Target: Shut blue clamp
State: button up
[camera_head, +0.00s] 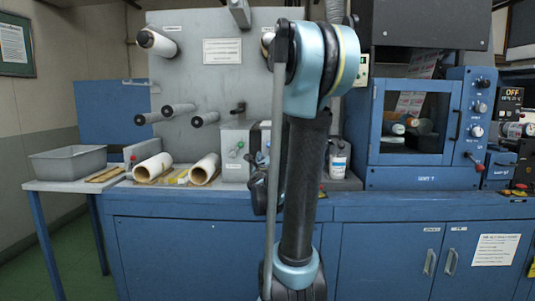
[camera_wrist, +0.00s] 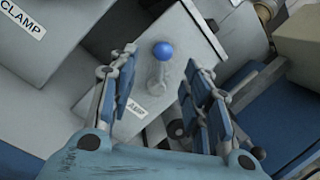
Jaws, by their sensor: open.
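In the wrist view, the blue clamp is a short lever with a round blue knob (camera_wrist: 163,51) on a light grey panel (camera_wrist: 180,40). A small white label sits beside the base of the lever; its text is hard to read. My gripper (camera_wrist: 160,64) is open, with one finger on each side of the lever. The knob shows in the gap between the fingertips, and I see no contact. I cannot tell how deep the fingers reach. In the head view, my arm hides the blue clamp and most of my gripper.
Cardboard-cored rolls (camera_head: 205,168) and a grey bin (camera_head: 68,163) are further left. A white bottle (camera_head: 338,158) and a blue windowed cabinet (camera_head: 415,177) are on the right.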

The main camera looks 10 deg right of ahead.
jog(key=shift+v, duration=2.55)
jog(key=s+d+f+m+g+h, duration=0.2)
jog(key=s+d+f+m+g, duration=0.4)
jog(key=m, duration=0.7)
jog(key=s+d+f+m+g+h, duration=0.1)
jog(key=s+d+f+m+g, duration=0.55)
jog(key=m, duration=0.65)
jog(key=s+a+f+m+g+y, duration=0.2)
jog(key=s+a+f+m+y, duration=0.2)
jog(key=s+a, duration=0.4)
jog(key=s+a+f+m+g+y, duration=0.3)
jog(key=s+a+f+m+y, duration=0.2)
jog(key=s+a+f+m, duration=0.2)
jog(key=s+a+m, duration=0.2)
jog(key=shift+a+f, duration=0.15)
jog(key=shift+a, duration=0.15)
